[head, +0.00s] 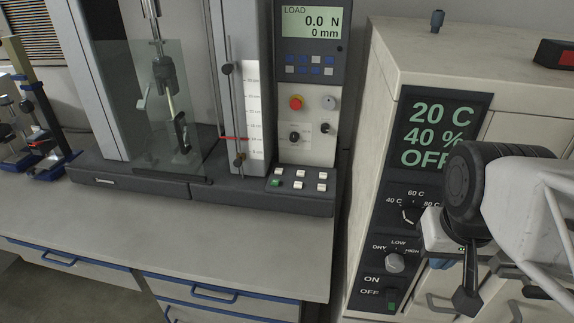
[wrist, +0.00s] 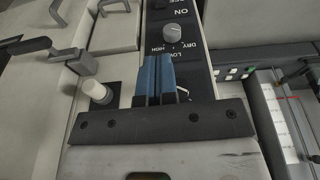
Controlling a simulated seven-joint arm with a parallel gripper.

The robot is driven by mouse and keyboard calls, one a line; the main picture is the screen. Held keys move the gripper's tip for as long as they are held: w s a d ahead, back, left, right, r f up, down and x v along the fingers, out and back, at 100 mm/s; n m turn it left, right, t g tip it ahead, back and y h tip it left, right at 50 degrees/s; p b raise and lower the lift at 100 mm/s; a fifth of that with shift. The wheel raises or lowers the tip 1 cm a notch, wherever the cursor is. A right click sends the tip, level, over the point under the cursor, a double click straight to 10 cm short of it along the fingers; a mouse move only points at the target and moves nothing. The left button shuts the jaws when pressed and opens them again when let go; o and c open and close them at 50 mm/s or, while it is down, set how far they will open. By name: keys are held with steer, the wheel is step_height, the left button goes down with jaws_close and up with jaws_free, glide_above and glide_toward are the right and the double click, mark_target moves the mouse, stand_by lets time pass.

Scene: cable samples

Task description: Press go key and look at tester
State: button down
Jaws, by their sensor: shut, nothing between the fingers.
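The tester (head: 240,90) stands on the bench at the left and middle of the head view. Its display (head: 310,22) reads LOAD 0.0 N and 0 mm. On its base is a keypad with one green key (head: 275,183), which I take as the go key, and several white keys (head: 298,185). The keypad also shows at the right of the wrist view (wrist: 238,73). My gripper (wrist: 155,80) has blue fingers, shut and empty, over the chamber's control panel, to the right of the keypad in the head view. It touches no key.
A beige climate chamber (head: 420,70) stands at the right; its display (head: 437,133) reads 20 C, 40 %, OFF. Its knob (head: 394,262) lies near my gripper. A clear shield (head: 150,100) covers the tester's clamps. A red stop button (head: 296,103) sits above the keypad. The front bench top (head: 220,230) is clear.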

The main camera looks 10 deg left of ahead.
steer(key=w+a+r+n+g, duration=0.2)
steer(key=w+a+r+n, duration=0.4)
steer(key=a, duration=0.5)
steer(key=n+t+h, duration=0.5)
steer(key=n+h, duration=0.2)
steer(key=n, duration=0.3)
glide_above(275, 182)
step_height(275, 182, down, 18)
steer(key=shift+s+f, duration=0.1)
steer(key=shift+f, duration=0.15)
steer(key=shift+f, duration=4.25)
steer(key=shift+f, duration=0.45)
